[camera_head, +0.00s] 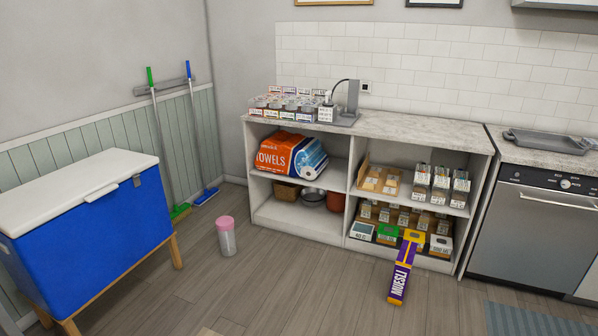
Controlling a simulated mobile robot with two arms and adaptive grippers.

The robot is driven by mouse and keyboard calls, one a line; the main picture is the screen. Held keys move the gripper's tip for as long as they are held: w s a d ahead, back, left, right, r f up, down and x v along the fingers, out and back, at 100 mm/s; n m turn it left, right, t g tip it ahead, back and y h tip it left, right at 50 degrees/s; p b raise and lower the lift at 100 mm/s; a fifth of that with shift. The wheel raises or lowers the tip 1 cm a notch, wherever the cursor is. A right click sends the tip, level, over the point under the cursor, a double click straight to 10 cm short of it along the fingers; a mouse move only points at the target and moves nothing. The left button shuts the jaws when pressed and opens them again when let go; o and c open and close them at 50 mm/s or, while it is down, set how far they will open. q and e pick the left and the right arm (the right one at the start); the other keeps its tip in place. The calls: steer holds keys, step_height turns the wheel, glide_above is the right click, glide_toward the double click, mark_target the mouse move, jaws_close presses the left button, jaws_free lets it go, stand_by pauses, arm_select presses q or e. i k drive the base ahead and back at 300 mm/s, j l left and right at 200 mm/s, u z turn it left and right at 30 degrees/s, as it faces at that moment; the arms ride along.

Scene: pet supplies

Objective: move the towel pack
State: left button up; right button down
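The towel pack (289,155) is an orange, white and blue package marked "TOWELS". It lies on the upper left shelf of the open shelving unit (346,192), under the countertop. Its printed side faces out to the left and a rolled end shows at its right. Neither of my grippers shows in the head view.
A purple muesli box (402,270) leans or stands in front of the lower right shelf. A pink-lidded container (227,236) stands on the floor before the unit's left side. A blue cooler (97,226) is at left. Open floor (300,285) lies between.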

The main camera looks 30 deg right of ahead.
mark_target(292, 155)
steer(key=i+z, duration=0.25)
steer(key=i, duration=1)
steer(key=i+j+z, duration=0.1)
steer(key=i, duration=2.6)
